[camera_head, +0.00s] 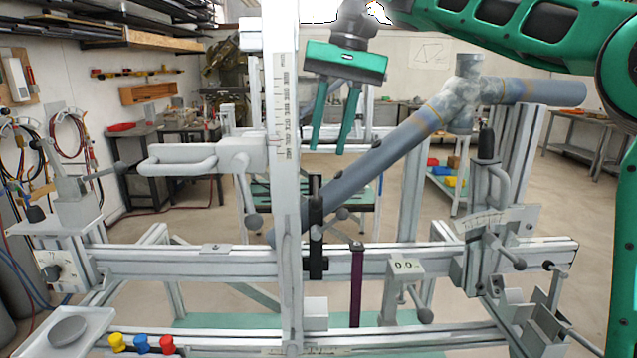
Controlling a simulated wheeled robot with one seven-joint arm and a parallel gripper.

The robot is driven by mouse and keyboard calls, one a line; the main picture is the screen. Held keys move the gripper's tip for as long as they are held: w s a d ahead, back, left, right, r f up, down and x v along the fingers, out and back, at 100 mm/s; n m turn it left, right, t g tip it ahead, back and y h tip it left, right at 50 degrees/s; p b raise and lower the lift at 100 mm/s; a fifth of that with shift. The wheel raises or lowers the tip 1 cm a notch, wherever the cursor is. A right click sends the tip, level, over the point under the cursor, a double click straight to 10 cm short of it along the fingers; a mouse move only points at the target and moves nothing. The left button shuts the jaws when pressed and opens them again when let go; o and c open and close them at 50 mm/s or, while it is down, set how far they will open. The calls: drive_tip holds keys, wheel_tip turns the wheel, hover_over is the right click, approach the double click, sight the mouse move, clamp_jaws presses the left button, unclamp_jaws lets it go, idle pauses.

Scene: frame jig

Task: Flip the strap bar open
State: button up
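My gripper (327,146) hangs from the green arm at the upper middle. Its two green fingers point down and stand apart, with nothing between them. Below the fingers, a slim black upright bar (316,228) stands at the front rail of the jig, beside the pale scaled post. To its right a dark purple strap-like bar (357,288) with a black top runs vertically from the upper rail to the lower rail. I cannot tell for certain which of these is the strap bar. My gripper is apart from both.
A grey pipe (385,150) slants up rightward to a mottled joint, just right of the fingers. The tall scaled post (287,200) stands close left. A handled clamp (185,158) sits left, another clamp (487,215) right. The front rail (180,262) crosses the view.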

hover_over(317, 193)
wheel_tip(317, 193, down, 5)
drive_tip(key=shift+s+d+f, duration=0.1)
drive_tip(key=shift+d+f, duration=0.05)
drive_tip(key=shift+f, duration=1.8)
clamp_jaws()
